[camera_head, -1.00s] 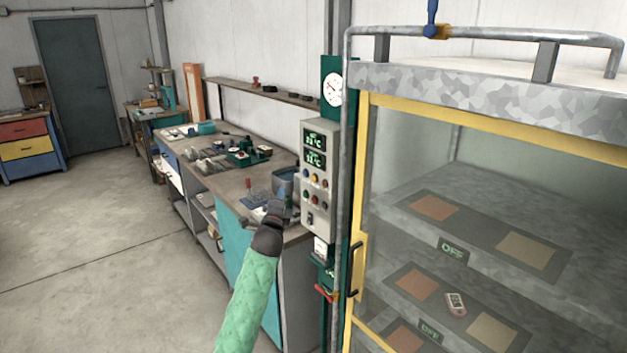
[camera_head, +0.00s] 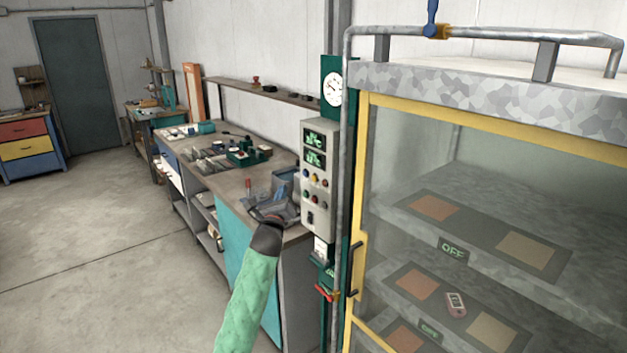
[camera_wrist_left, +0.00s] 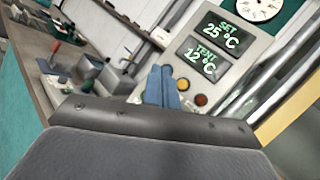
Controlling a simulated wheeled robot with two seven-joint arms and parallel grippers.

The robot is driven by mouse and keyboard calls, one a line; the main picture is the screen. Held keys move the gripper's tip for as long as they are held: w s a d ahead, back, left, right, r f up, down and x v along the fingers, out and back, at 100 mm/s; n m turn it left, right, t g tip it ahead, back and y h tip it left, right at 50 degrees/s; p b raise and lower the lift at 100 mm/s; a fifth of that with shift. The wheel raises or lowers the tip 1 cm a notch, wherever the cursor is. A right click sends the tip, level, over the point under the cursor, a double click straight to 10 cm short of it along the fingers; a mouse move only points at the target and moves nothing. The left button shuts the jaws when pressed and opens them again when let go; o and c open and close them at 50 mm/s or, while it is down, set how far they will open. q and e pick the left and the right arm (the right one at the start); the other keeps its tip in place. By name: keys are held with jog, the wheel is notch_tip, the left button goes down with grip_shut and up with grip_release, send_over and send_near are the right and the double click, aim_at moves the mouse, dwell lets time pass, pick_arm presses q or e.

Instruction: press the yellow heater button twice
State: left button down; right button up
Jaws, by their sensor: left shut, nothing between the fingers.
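The grey control box (camera_head: 314,215) hangs on the post to the right of the bench, with two green displays above rows of coloured buttons. The yellow button (camera_head: 316,177) is in the upper row; in the left wrist view it (camera_wrist_left: 183,84) sits just right of my fingertips, beside a red button (camera_wrist_left: 201,100). My left gripper (camera_head: 280,196) is shut and empty, left of the box; its blue fingers (camera_wrist_left: 161,72) point toward the panel. The fingertips look apart from the yellow button, but the exact gap cannot be told. The displays read SET 25°C and TENT 12°C. My right gripper is not shown.
A workbench (camera_head: 235,185) with tools and bins lies left of and below the box. A glass-fronted cabinet (camera_head: 480,88) with a yellow frame stands close on the right. A vertical pipe (camera_head: 342,200) runs beside the box. Open floor (camera_head: 90,260) lies left.

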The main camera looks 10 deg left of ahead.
aim_at(314, 178)
pick_arm(q)
jog(key=shift+w, duration=0.1)
